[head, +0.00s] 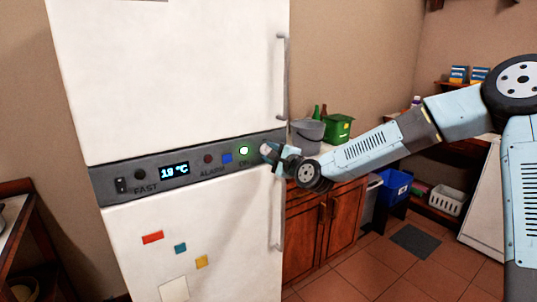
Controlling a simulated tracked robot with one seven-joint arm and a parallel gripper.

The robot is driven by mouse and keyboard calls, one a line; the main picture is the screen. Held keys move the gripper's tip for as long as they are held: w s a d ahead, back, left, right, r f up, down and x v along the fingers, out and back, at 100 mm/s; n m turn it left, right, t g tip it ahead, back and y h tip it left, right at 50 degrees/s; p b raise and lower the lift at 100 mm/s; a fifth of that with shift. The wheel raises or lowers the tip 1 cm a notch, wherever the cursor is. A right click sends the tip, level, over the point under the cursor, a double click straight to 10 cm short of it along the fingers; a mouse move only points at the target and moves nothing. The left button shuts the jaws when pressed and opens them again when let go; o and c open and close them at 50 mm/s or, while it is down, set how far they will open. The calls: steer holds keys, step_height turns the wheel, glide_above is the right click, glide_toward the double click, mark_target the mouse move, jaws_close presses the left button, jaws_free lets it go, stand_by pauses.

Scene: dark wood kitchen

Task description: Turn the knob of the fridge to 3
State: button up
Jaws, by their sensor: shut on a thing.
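The white fridge (185,75) stands upright at the left, with a grey control panel (130,188) across its middle. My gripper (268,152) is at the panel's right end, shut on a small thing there. That thing sits where a knob would be, but my gripper hides most of it, and its setting cannot be read.
Fridge handles (281,90) run along the right edge of both doors. A grey bucket (307,135) and green box (337,128) stand on the wooden cabinet (322,230) behind. Magnets (153,237) dot the lower door.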

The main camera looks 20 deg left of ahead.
steer(key=shift+s+a+r+m, duration=0.1)
steer(key=shift+r+m, duration=0.05)
steer(key=shift+m, duration=3.55)
steer(key=shift+r, duration=0.1)
steer(key=o, duration=1)
steer(key=shift+d, duration=0.2)
steer(key=shift+v, duration=6.7)
